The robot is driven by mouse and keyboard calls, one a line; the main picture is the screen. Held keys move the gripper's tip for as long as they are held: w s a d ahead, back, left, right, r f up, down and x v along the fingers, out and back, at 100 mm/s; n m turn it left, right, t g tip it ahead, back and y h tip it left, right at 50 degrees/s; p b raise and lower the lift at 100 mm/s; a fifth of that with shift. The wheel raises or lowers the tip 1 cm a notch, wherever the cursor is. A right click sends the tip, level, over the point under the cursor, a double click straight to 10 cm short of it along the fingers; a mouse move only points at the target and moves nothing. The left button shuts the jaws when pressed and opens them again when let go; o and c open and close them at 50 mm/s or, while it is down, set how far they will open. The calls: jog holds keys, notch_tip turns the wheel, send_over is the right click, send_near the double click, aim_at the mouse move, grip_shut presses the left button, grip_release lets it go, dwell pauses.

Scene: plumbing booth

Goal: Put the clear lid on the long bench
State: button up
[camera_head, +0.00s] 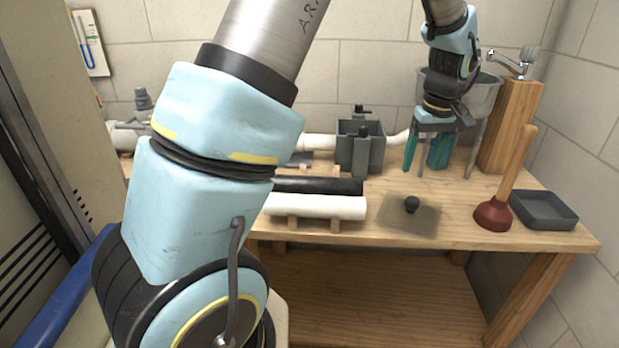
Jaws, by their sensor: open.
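The clear lid (390,219) is a see-through square plate with a black knob in its middle. It appears to lie flat near the front edge of the long wooden bench (460,222). My gripper (423,166) points down with its two teal fingers apart and nothing visible between them. In the picture it is above and slightly right of the lid's knob, farther back over the bench. My gripper and the lid are apart.
A plunger (494,212) and a dark grey tray (543,210) stand right of the lid. White pipe (316,206) and black pipe (318,186) lie left on wooden supports. A grey box fitting (360,147) stands behind. A metal basin (483,92) and wooden post (507,128) are at the back right.

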jog(key=shift+m, duration=0.4)
jog(key=a, duration=2.1)
jog(key=shift+s+a+r, duration=0.1)
jog(key=shift+a+r, duration=0.05)
jog(key=shift+a, duration=0.15)
jog(key=s+a+f+m, duration=0.1)
jog(key=s+a, duration=0.6)
jog(key=a, duration=0.5)
jog(key=shift+s+f, duration=0.15)
jog(key=shift+s, duration=0.15)
jog(key=shift+a, duration=0.1)
